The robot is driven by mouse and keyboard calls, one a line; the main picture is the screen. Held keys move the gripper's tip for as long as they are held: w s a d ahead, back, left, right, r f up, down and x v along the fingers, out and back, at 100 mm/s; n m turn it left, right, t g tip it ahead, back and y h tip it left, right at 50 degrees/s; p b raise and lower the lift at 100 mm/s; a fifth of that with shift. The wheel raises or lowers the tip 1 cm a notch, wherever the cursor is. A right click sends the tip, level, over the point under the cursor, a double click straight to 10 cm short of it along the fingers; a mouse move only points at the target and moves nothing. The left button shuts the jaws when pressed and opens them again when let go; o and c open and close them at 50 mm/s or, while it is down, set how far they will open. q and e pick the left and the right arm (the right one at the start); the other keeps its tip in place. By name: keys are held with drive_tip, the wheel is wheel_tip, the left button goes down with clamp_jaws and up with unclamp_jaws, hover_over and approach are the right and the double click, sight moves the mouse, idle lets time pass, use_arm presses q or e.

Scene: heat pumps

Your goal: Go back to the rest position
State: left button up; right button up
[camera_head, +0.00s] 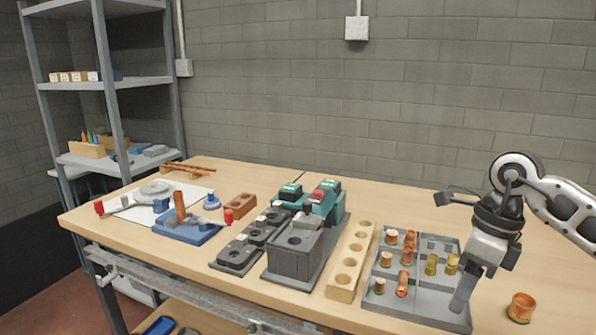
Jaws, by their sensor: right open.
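My right gripper (487,272) comes in from the right on its white and black arm. It points down over the right edge of the grey parts tray (408,311). It is open, and I see nothing between its fingers. One long grey finger hangs in front of the tray's right side; I cannot tell whether it touches the tray. The tray holds several copper fittings (406,255) and two yellow brass pieces (431,264). A separate copper ring (521,307) stands on the table right of the tray. My left gripper is not in view.
A pale wooden block with holes (350,263), a dark grey fixture (292,252) with green parts, and a blue stand (187,231) with a copper tube occupy the wooden table (130,254). A metal shelf (112,83) stands at the left. The table's back right is clear.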

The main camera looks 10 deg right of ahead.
drive_tip(key=s+a+f+m+t+y, duration=0.1)
drive_tip(key=s+a+m+t+y, duration=0.3)
drive_tip(key=a+y, duration=0.7)
drive_tip(key=a+m+t+y, duration=0.1)
drive_tip(key=a+m+y, duration=0.6)
drive_tip(key=a, duration=0.8)
drive_tip(key=w+d+f+m+t+h, duration=0.1)
drive_tip(key=d+f+m+t+h, duration=0.35)
drive_tip(key=m, duration=0.65)
drive_tip(key=d+f+m+t+h, duration=0.2)
drive_tip(key=f+m+t+h, duration=0.5)
drive_tip(key=m, duration=0.4)
drive_tip(key=s+d+f+m+g+h, duration=0.3)
drive_tip(key=s+f+m+g+h, duration=0.2)
drive_tip(key=s+f+m, duration=0.4)
wheel_tip(320, 180, down, 6)
drive_tip(key=s+g, duration=0.1)
drive_tip(key=s, duration=0.1)
drive_tip(key=shift+s+d+h, duration=0.2)
drive_tip(key=shift+s+h, duration=0.15)
